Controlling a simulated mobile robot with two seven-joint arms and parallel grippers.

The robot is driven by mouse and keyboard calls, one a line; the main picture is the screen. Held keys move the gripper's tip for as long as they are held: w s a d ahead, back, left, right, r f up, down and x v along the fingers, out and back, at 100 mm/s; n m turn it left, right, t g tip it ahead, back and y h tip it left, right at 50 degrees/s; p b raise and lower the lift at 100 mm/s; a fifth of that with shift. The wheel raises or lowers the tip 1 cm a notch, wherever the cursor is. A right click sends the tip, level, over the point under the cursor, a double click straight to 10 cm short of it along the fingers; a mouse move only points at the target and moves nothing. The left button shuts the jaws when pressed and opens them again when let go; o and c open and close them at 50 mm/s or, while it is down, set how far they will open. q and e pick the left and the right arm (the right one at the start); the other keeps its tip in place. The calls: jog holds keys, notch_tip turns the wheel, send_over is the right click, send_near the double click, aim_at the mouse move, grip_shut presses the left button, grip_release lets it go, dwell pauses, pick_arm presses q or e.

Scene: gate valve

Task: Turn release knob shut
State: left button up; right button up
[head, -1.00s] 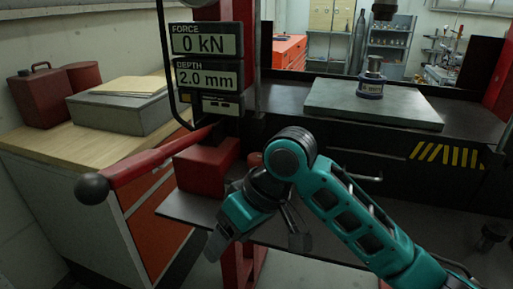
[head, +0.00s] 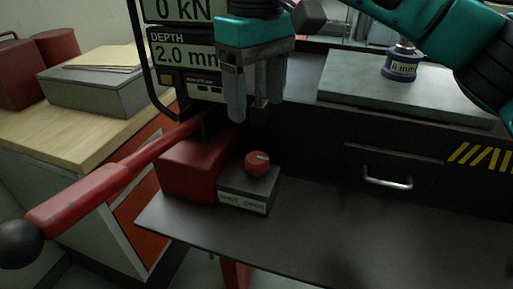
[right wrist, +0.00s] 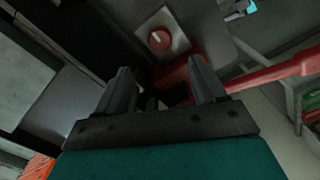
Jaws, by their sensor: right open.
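The release knob (head: 258,163) is a small round red knob with a pale pointer mark. My left gripper is in neither view.
A red pump block (head: 190,168) stands left of the knob box. Its long red lever (head: 110,185) ends in a black ball at lower left. A display (head: 183,52) reading 0 kN and 2.0 mm hangs behind. The grey shelf right of the knob is clear.

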aim_at(256, 157)
notch_tip(256, 157, down, 11)
jog(key=shift+r+b, duration=0.1)
jog(key=shift+b, duration=0.3)
jog(key=shift+c, duration=0.4)
jog(key=shift+c, duration=0.7)
jog(key=c, duration=0.8)
jog(key=shift+c, duration=0.2)
